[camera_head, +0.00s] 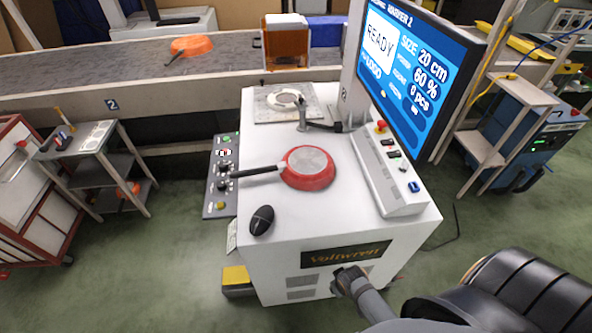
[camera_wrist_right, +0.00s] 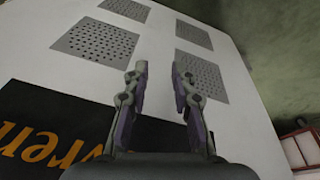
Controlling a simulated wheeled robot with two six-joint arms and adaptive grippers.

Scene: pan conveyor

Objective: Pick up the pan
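A red pan (camera_head: 308,169) with a black handle (camera_head: 256,172) lies upside down on the white machine top (camera_head: 364,240), its grey base up and its handle pointing left. An orange pan (camera_head: 192,46) sits on the conveyor at the back left. My right gripper (camera_head: 348,277) is low in front of the machine's front panel, well below and in front of the red pan. In the right wrist view, the right gripper (camera_wrist_right: 158,75) has its fingers apart with nothing between them, facing the white panel with vents. My left gripper is not in view.
A black mouse (camera_head: 262,220) lies near the machine top's front left. A button panel (camera_head: 222,175) is along the left side. A control box (camera_head: 387,172) and large screen (camera_head: 415,75) stand at the right. The conveyor (camera_head: 110,75) runs behind. A small cart (camera_head: 100,150) stands left.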

